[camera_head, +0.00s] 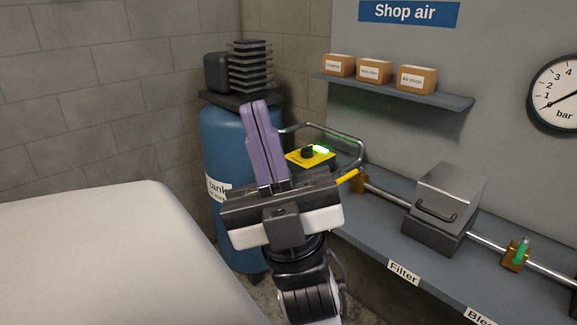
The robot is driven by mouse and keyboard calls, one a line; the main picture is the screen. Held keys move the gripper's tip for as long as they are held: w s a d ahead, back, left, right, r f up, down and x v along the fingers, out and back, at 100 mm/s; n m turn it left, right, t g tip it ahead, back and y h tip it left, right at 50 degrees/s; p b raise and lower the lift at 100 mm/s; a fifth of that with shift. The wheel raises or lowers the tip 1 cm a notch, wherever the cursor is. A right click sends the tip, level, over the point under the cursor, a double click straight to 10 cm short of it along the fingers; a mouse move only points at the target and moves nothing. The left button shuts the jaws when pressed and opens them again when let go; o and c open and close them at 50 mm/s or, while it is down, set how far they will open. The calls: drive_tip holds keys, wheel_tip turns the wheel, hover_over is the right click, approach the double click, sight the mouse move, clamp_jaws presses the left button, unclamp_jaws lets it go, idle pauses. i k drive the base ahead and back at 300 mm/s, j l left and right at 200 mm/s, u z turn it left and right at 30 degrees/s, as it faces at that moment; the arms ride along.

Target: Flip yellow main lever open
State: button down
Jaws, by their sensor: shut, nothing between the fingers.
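The yellow main lever (347,178) shows as a short yellow bar just right of my gripper's body. It meets a brass valve (361,184) on the pipe at the left end of the bench. Part of the lever may be hidden behind my gripper. My gripper (256,106) is in the middle of the view, its two purple fingers together, pointing up and slightly left. Nothing is between them. The fingers appear left of the lever and overlap the blue tank in the picture; I cannot tell their depth from the lever.
A metal filter box (450,195) and a green-handled valve (520,251) lie right along the pipe. A blue tank (222,140) stands behind.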

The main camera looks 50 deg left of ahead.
sight(362, 168)
drive_tip(key=u, duration=1.15)
drive_tip(key=i+l+u, duration=0.2)
drive_tip(key=i+u, duration=0.2)
drive_tip(key=i+l+u, duration=0.4)
drive_tip(key=j, duration=0.1)
